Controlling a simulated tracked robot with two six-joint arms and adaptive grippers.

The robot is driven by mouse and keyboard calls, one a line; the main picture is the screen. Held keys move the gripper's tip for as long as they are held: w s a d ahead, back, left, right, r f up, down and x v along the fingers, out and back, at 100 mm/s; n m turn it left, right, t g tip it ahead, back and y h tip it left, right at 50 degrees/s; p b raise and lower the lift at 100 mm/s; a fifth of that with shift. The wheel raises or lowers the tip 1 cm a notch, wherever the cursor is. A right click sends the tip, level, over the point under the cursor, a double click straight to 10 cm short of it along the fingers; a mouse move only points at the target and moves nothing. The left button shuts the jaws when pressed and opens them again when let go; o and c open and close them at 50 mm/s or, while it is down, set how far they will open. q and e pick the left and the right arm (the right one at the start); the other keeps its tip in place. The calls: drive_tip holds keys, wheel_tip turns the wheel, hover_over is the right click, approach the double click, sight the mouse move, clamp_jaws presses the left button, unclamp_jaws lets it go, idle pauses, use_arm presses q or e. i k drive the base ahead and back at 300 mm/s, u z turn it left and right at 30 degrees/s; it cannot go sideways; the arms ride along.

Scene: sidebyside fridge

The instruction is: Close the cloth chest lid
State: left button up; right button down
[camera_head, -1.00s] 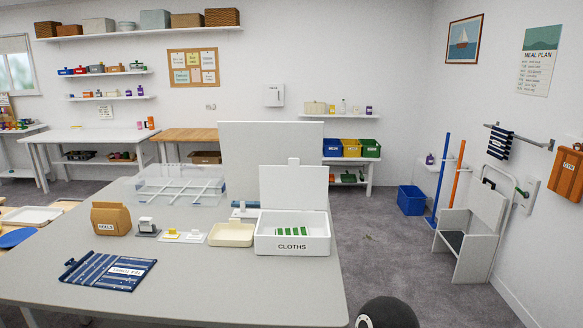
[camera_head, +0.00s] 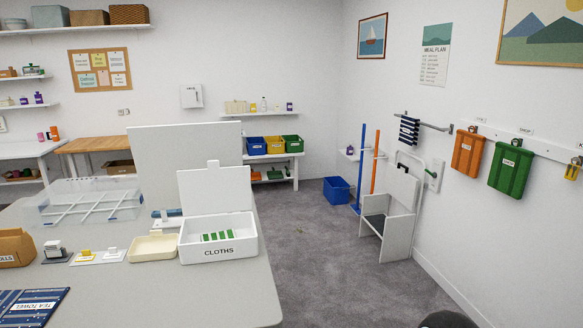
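The white cloth chest (camera_head: 219,239) labelled CLOTHS stands on the right part of the grey table. Its lid (camera_head: 215,190) is open and stands upright at the chest's back edge, with a small tab on top. A green and white striped cloth (camera_head: 217,236) lies inside the chest. Neither of my grippers shows in the head view. A dark rounded shape at the bottom edge is cut off, and I cannot tell what it is.
A cream tray (camera_head: 153,247) sits just left of the chest. A white upright panel (camera_head: 187,166) stands behind the lid. A clear divided box (camera_head: 92,203) is at the back left. The grey floor (camera_head: 335,265) right of the table is open.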

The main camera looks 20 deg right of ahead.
sight(214, 188)
drive_tip(key=u, duration=0.85)
drive_tip(key=i, duration=0.15)
drive_tip(key=z, duration=3.25)
drive_tip(key=k, duration=0.7)
drive_tip(key=z, duration=0.85)
drive_tip(key=k, duration=0.6)
drive_tip(key=z, duration=0.45)
drive_tip(key=i, duration=1.1)
drive_tip(key=u, duration=0.75)
drive_tip(key=i, duration=1.4)
drive_tip(key=u, duration=0.95)
drive_tip(key=i, duration=1.45)
drive_tip(key=u, duration=1.5)
drive_tip(key=i, duration=1.35)
drive_tip(key=u, duration=0.85)
